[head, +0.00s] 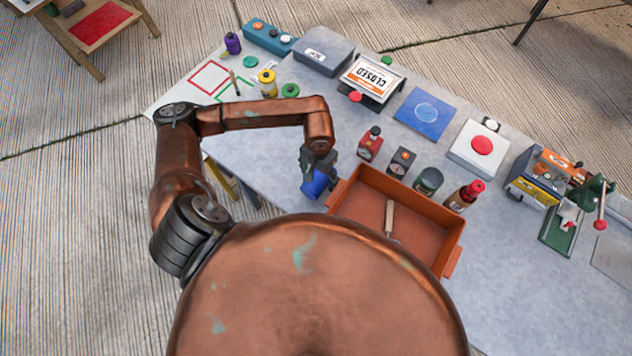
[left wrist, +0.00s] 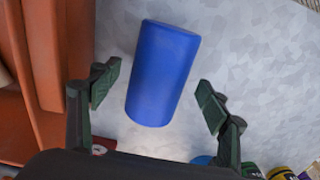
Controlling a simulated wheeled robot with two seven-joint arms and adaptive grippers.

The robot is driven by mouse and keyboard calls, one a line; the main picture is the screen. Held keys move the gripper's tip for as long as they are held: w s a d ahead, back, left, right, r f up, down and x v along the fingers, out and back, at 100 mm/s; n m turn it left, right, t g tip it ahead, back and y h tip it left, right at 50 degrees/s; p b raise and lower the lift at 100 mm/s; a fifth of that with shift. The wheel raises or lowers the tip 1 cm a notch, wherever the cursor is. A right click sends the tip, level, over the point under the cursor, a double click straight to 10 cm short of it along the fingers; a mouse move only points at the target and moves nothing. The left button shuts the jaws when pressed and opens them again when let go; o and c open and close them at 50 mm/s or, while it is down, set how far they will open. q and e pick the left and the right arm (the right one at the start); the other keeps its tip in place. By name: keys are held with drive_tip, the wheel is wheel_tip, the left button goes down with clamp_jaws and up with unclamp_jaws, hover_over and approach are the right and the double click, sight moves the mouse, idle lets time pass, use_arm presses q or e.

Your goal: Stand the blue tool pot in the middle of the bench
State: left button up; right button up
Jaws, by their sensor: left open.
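The blue tool pot (head: 317,184) is a plain cylinder near the bench's front edge, just left of the orange tray. In the left wrist view the pot (left wrist: 163,72) shows its long side and appears to lie on its side on the bench (head: 280,150). My left gripper (head: 318,165) is above it, partly covering it in the head view. In the left wrist view its open fingers (left wrist: 157,93) are on either side of the pot's near end, with gaps to both sides. My right gripper is not in view.
The orange tray (head: 345,195) holds a wooden-handled tool (head: 389,218). Red and dark gauges (head: 401,162), a dark jar (head: 429,181) and a red-capped bottle (head: 464,196) stand behind it. A blue mat (head: 424,113) and a red button (head: 481,146) lie further back. Bare bench shows left of the gauges.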

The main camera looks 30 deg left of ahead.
use_arm(q)
drive_tip(key=shift+f, duration=1)
drive_tip(key=c, duration=1.5)
drive_tip(key=shift+r, duration=0.15)
drive_tip(key=shift+r, duration=0.55)
drive_tip(key=s+r, duration=0.1)
drive_tip(key=r, duration=0.1)
drive_tip(key=s+r, duration=0.3)
drive_tip(key=r, duration=0.2)
drive_tip(key=shift+s+a+r, duration=0.1)
drive_tip(key=shift+s+a, duration=0.15)
drive_tip(key=shift+a, duration=0.1)
drive_tip(key=s+a+r+b, duration=0.1)
drive_tip(key=s+r, duration=0.4)
drive_tip(key=s, duration=0.4)
drive_tip(key=shift+n, duration=0.4)
drive_tip(key=w+d, duration=0.1)
drive_tip(key=w, duration=0.4)
drive_tip(key=w+d+r, duration=0.1)
drive_tip(key=w+d, duration=0.1)
drive_tip(key=w, duration=0.3)
drive_tip(key=w+d+r, duration=0.1)
drive_tip(key=w, duration=0.5)
drive_tip(key=shift+d+r, duration=0.2)
